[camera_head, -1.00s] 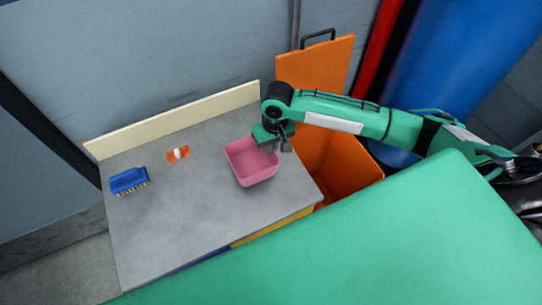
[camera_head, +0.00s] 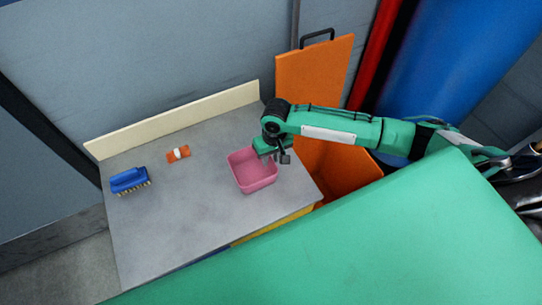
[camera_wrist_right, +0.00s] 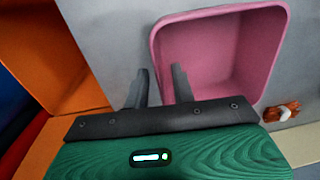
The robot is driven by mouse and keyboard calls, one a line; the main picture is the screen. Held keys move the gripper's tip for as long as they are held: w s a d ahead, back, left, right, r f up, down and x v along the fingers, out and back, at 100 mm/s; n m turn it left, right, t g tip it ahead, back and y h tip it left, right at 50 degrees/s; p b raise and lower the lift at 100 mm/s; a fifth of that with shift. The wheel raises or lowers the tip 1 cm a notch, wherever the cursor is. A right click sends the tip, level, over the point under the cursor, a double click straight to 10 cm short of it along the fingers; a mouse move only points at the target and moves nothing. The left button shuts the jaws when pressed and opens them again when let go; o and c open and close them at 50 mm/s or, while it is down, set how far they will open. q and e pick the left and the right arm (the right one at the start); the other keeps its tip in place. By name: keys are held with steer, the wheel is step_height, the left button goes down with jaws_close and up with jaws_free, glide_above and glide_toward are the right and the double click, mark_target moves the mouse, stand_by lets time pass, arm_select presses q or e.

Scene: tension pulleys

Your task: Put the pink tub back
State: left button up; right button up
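The pink tub (camera_head: 254,178) is a square, open-topped container. It appears to stand upright on the grey table near its right side and looks empty. My right gripper (camera_head: 274,156) is at the tub's upper right edge. In the right wrist view, its two dark fingers (camera_wrist_right: 158,90) are apart, one outside the tub (camera_wrist_right: 215,50) and the other at its near wall, with a visible gap between them. My left gripper is not in view.
The grey table (camera_head: 180,215) has a cream back rail (camera_head: 175,120). A blue brush (camera_head: 129,180) and a small orange-and-white item (camera_head: 178,154) lie on its left half. An orange bin (camera_head: 345,178) with a raised lid (camera_head: 312,75) stands at right. The table's front middle is clear.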

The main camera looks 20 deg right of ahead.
step_height(320, 180, up, 12)
steer(key=d+b, duration=0.1)
stand_by(0.6)
steer(key=shift+r, duration=0.1)
stand_by(0.3)
